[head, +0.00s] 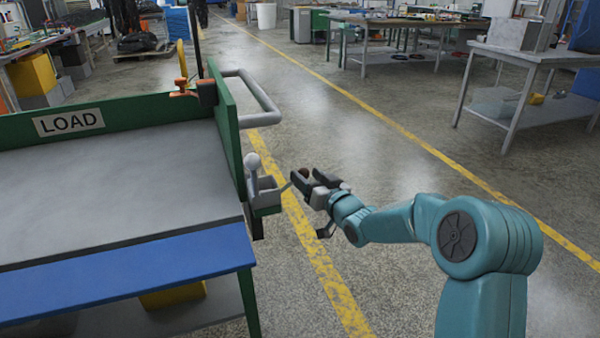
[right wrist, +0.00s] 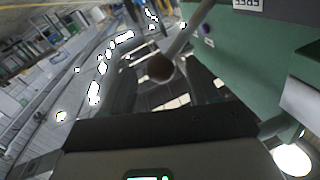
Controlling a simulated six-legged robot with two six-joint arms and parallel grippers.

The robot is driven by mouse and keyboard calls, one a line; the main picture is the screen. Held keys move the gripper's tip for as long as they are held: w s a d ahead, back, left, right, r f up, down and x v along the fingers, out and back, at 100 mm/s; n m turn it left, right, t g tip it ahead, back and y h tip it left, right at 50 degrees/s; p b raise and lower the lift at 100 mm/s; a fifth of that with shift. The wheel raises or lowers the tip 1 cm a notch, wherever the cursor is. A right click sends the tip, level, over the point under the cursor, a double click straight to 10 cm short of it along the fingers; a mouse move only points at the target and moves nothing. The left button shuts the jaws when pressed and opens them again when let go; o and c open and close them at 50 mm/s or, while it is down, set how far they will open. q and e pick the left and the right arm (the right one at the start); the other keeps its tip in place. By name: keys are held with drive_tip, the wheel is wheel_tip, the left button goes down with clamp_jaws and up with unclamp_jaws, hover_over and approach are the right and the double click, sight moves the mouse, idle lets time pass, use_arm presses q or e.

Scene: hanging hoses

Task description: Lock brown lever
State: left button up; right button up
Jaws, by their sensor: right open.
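The brown lever shows as a brown round knob (head: 304,172) at my right gripper, beside the green-sided cart. In the right wrist view the brown knob (right wrist: 160,67) sits at the end of a grey rod coming from the upper right. My right gripper (head: 308,179) is open, its dark fingers around or close beside the knob. Whether they touch it cannot be told. My left gripper is not in view.
The cart has a grey top (head: 120,195), a LOAD sign (head: 68,122) and a grey handle bar (head: 262,97). A purple button (right wrist: 204,30) shows on the green panel. Workbenches (head: 530,58) stand at the back right. The floor right of the cart is open.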

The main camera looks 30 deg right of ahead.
sight(300, 170)
drive_tip(key=shift+w, duration=2.3)
clamp_jaws()
drive_tip(key=shift+d, duration=0.1)
drive_tip(key=shift+f, duration=0.1)
